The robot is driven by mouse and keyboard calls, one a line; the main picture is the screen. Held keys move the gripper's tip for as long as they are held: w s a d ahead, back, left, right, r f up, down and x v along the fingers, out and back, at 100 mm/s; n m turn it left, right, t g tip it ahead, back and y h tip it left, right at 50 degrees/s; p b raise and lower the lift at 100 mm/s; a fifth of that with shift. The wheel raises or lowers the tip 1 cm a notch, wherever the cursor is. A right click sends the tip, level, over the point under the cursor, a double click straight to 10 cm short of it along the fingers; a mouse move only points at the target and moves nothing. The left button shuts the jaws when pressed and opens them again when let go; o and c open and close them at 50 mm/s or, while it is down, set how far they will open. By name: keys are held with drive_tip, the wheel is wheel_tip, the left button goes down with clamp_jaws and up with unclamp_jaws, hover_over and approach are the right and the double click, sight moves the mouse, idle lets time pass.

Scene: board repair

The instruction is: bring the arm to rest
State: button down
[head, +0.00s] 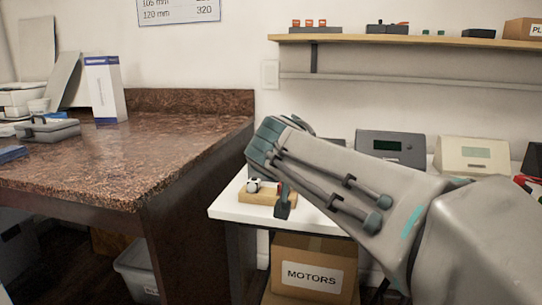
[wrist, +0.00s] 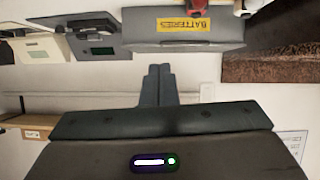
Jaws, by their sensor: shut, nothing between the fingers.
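My gripper (head: 282,208) is at the end of my grey arm, which reaches in from the right of the head view.
A brown stone-topped bench (head: 150,150) stands left, with a white-blue box (head: 105,90) on it. A white table (head: 232,211) carries a wooden block (head: 258,197) and grey devices (head: 390,147). A motors carton (head: 312,277) is below. A grey batteries box (wrist: 185,42) shows in the wrist view.

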drive_tip(key=s+d+r+g+y+p, duration=0.1)
drive_tip(key=s+d+r+g+p, duration=0.1)
drive_tip(key=s+p, duration=0.5)
drive_tip(key=s+d+r+n+g+y+p, duration=0.1)
drive_tip(key=s+d+r+g+p, duration=0.2)
drive_tip(key=s+p, duration=0.5)
drive_tip(key=s+d+r+n+g+y+p, duration=0.1)
drive_tip(key=s+d+r+g+p, duration=0.2)
drive_tip(key=p, duration=1.7)
drive_tip(key=shift+s+d+r+g+y, duration=0.25)
drive_tip(key=shift+s+r+g, duration=0.35)
drive_tip(key=shift+s+r, duration=1.5)
drive_tip(key=shift+s+f, duration=0.2)
drive_tip(key=shift+f, duration=0.05)
